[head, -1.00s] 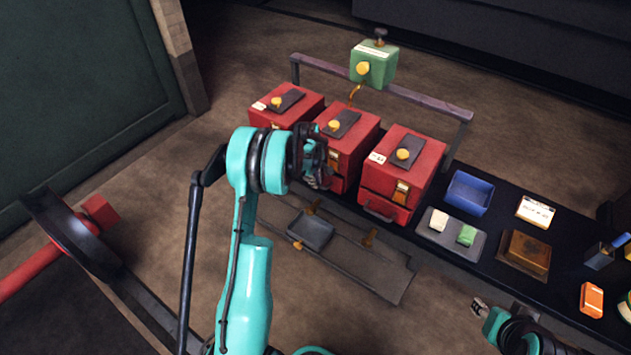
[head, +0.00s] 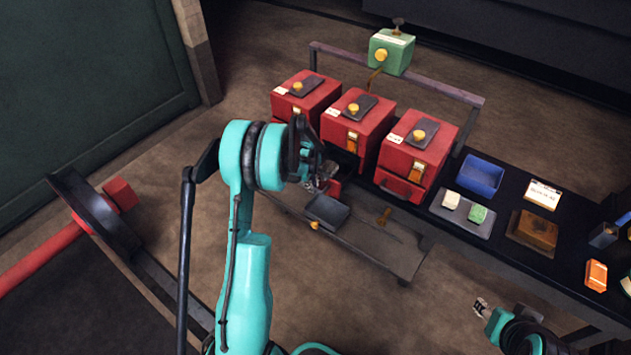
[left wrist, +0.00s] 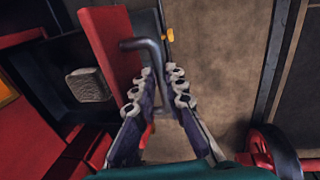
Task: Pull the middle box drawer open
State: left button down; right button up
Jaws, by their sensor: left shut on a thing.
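The middle red box (head: 362,118) stands on the bench between two similar red boxes. Its drawer front (head: 334,189) stands out from the box, beside my left gripper (head: 325,179). In the left wrist view, my left gripper (left wrist: 163,98) is shut on the grey drawer handle (left wrist: 153,50) on the red drawer front (left wrist: 108,50). Behind that front the dark drawer inside is open to view, with a rough grey block (left wrist: 87,85) in it. My right gripper (head: 480,305) is low at the right, apart from the boxes; its jaws are too small to judge.
The left red box (head: 322,91) and right red box (head: 438,148) flank the middle one closely. A grey tray (head: 327,208) sits on a lower shelf below my left gripper. A blue bin (head: 481,174) stands right of the boxes.

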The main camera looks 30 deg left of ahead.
pick_arm(q)
jog(key=c, duration=1.6)
grip_release()
jog(key=r, duration=0.4)
jog(key=s+r, duration=0.1)
jog(key=r, duration=0.3)
jog(key=s+r, duration=0.1)
jog(key=r, duration=0.2)
jog(key=shift+a+r, duration=0.1)
jog(key=shift+r, duration=0.3)
